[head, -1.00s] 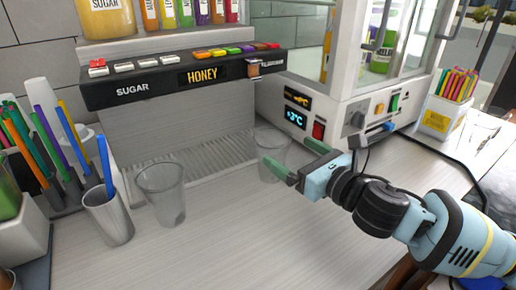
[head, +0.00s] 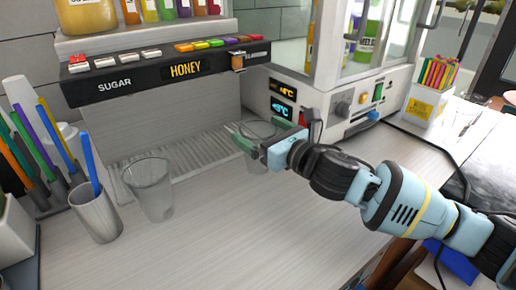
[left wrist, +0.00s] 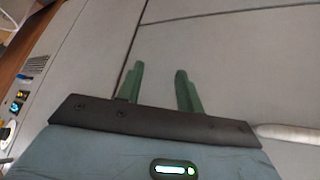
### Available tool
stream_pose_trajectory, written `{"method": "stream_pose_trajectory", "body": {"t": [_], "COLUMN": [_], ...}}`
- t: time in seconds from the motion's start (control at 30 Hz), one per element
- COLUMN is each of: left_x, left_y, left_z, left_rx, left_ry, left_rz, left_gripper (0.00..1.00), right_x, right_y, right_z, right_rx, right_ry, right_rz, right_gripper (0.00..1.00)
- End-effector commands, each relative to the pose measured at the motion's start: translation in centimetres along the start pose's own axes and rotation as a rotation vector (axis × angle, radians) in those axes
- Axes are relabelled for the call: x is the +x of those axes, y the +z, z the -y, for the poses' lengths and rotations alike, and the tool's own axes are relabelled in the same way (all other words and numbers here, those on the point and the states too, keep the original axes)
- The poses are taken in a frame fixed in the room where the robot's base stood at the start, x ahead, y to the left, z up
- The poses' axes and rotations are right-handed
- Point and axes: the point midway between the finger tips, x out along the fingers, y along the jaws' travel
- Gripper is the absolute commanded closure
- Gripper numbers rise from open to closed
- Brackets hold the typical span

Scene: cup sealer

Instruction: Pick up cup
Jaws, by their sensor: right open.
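A clear empty cup (head: 256,160) stands upright on the counter in front of the dispenser, near the white machine. My right gripper (head: 258,138) is open at its upper part, with the green fingers at the cup's sides; whether they touch it I cannot tell. The gripper hides part of the cup. A second clear cup (head: 149,190) stands upright further left, apart from the gripper. My left gripper (left wrist: 158,88) shows only in the left wrist view, open and empty, in front of plain grey panels.
A metal tumbler (head: 96,214) with a blue straw stands beside the second cup. The sugar and honey dispenser (head: 140,85) overhangs a ridged drip tray (head: 190,152). A white machine (head: 340,105) stands at the back right. The front counter (head: 230,235) is clear.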

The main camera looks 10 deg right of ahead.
Motion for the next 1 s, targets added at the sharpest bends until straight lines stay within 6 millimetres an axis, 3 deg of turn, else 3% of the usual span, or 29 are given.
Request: {"method": "stream_pose_trajectory", "body": {"t": [0.13, 0.4, 0.83, 1.0], "left_x": [0.1, 0.16, 0.15, 0.15], "left_y": [-0.07, -0.19, -0.19, -0.18], "left_z": [0.04, 0.08, 0.09, 0.09], "left_rx": [0.0, 0.001, 0.0, 0.0], "left_ry": [-0.001, -0.001, -0.001, -0.001], "left_rz": [-0.002, -0.005, -0.005, -0.004], "left_gripper": [0.64, 0.64, 0.64, 0.64], "right_x": [1.24, 1.44, 1.41, 1.41], "right_y": [-0.04, -0.05, -0.04, -0.04], "right_z": [0.01, 0.03, 0.04, 0.04], "right_rx": [0.002, 0.001, 0.001, 0.001], "right_ry": [-0.001, -0.001, -0.001, -0.001], "right_rz": [-0.001, -0.001, -0.001, -0.001], "right_gripper": [0.03, 0.03, 0.58, 0.6]}}
